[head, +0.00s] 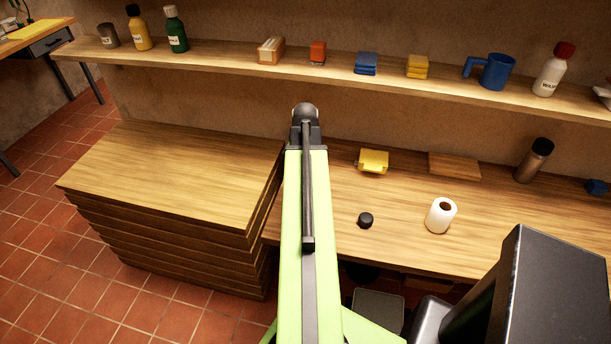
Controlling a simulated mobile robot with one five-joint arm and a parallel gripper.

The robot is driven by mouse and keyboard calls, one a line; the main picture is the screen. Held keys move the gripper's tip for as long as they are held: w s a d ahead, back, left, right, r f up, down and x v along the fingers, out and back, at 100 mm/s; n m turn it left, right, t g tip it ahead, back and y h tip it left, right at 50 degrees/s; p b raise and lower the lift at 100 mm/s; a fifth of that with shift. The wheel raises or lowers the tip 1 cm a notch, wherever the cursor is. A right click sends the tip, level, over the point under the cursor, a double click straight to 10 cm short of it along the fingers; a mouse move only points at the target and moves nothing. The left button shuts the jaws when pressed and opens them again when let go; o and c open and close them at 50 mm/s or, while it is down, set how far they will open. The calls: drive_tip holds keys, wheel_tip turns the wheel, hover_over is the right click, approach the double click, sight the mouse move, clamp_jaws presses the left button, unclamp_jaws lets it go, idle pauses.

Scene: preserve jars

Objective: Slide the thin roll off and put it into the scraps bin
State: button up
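A white roll (441,216) with a brown core stands upright on the wooden counter (400,245), right of my arm. I see no holder or rod through it, and I cannot tell whether it is the thin roll. No bin marked for scraps shows clearly. A dark grey square-topped object (378,306) sits low below the counter's front edge, partly hidden by my arm; I cannot tell what it is. My green arm reaches up the middle of the view to a black joint. My gripper's fingers do not show.
A small black knob-like object (365,220), a yellow object (373,161), a wooden board (454,166) and a dark flask (534,160) are on the counter. The shelf (215,58) above holds bottles, blocks and a blue mug (491,71). Stacked boards (170,170) stand left.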

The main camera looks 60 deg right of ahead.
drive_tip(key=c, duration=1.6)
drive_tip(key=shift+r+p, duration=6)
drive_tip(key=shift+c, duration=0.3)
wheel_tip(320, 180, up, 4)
drive_tip(key=p, duration=0.4)
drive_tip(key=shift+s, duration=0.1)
